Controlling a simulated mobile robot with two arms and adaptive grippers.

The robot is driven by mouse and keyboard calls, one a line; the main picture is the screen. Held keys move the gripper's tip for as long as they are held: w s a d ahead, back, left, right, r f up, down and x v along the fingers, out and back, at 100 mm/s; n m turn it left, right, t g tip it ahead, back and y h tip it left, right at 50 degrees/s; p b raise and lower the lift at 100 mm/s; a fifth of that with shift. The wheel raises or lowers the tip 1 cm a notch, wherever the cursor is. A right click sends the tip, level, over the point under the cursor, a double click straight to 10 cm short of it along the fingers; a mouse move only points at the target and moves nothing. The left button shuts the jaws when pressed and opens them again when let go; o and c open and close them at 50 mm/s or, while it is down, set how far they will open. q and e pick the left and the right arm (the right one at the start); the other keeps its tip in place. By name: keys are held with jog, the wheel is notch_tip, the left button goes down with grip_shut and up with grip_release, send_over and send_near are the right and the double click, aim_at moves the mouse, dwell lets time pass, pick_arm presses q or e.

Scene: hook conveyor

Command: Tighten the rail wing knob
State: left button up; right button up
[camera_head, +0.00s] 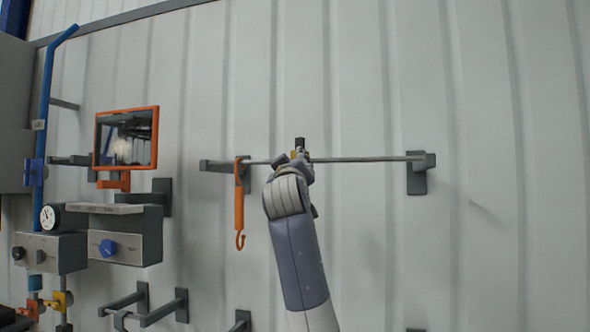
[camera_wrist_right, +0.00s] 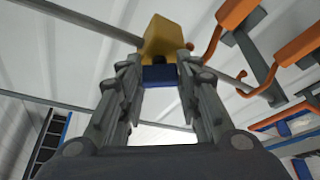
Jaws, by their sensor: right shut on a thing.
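A thin grey rail (camera_head: 365,159) runs across the wall between two dark brackets. A yellow block (camera_wrist_right: 165,40) sits on the rail, with a blue knob (camera_wrist_right: 160,75) on its near side. My right gripper (camera_wrist_right: 159,68) is shut on the blue knob, with one finger on each side. In the head view my right gripper (camera_head: 303,163) is at the middle of the rail and hides the knob and most of the yellow block. A dark piece (camera_head: 299,143) shows just above the rail there. My left gripper is in neither view.
An orange hook (camera_head: 239,210) hangs from the rail's left part. The wall right of the rail is clear.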

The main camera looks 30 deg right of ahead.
jog(key=shift+w+a+m+g+h+p, duration=0.1)
jog(key=shift+m+g+h+p, duration=0.6)
jog(key=shift+m, duration=1.8)
jog(key=shift+w+a+m+g+h+p, duration=0.1)
jog(key=shift+m+g+h+p, duration=0.2)
jog(key=shift+m+g+h, duration=1.5)
jog(key=shift+w+m+g+h+p, duration=0.15)
jog(key=shift+m+p, duration=0.35)
jog(key=shift+m, duration=2.7)
jog(key=shift+s+m, duration=0.1)
jog(key=shift+m, duration=0.2)
jog(key=o, duration=1.1)
jog(key=shift+d, duration=0.1)
